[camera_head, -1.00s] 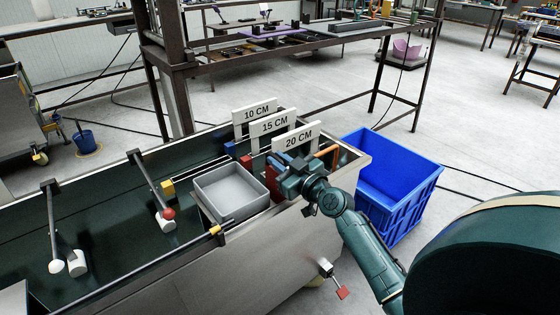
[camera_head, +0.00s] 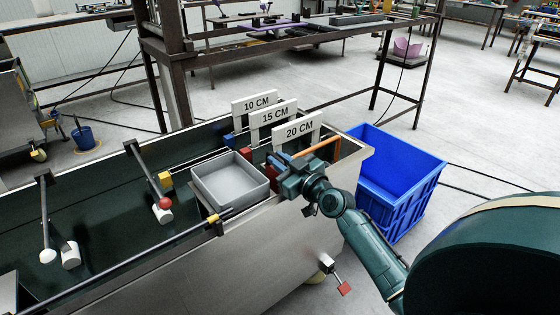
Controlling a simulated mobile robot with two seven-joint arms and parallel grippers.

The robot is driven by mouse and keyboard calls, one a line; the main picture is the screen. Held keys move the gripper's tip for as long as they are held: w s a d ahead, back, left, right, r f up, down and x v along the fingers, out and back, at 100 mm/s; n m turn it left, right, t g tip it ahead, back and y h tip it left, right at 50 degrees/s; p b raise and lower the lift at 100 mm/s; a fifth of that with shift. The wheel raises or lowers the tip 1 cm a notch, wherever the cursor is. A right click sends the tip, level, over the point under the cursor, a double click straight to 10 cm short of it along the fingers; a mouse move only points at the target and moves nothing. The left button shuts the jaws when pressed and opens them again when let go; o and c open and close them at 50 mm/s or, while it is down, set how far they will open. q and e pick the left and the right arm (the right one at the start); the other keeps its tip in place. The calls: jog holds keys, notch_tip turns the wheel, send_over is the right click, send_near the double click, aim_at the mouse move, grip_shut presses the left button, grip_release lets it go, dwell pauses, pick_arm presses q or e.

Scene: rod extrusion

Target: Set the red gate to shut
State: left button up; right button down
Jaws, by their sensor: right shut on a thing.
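A red block-like gate piece (camera_head: 270,172) stands at the right of the grey tray, below the 20 CM sign (camera_head: 299,130). My right gripper (camera_head: 281,161) is at this red piece and shut on it; the gripper body hides much of it. A second, smaller red block (camera_head: 246,153) sits behind it near the 15 CM sign (camera_head: 274,115), and a blue block (camera_head: 229,140) near the 10 CM sign (camera_head: 257,104). An orange bar (camera_head: 322,148) slants behind my gripper. My left gripper does not show.
The grey tray (camera_head: 231,192) is close to the left of my gripper. A blue bin (camera_head: 395,190) stands on the floor at the right. A lever with a red ball (camera_head: 165,203) and a white-ball lever (camera_head: 47,256) cross the conveyor. A red-ended handle (camera_head: 344,288) sticks out in front.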

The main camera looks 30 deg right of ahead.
jog(key=c, duration=1.5)
grip_release()
jog(key=shift+o, duration=0.2)
jog(key=shift+s, duration=0.15)
jog(key=s+d, duration=0.1)
jog(key=s, duration=1.2)
jog(key=shift+d, duration=0.1)
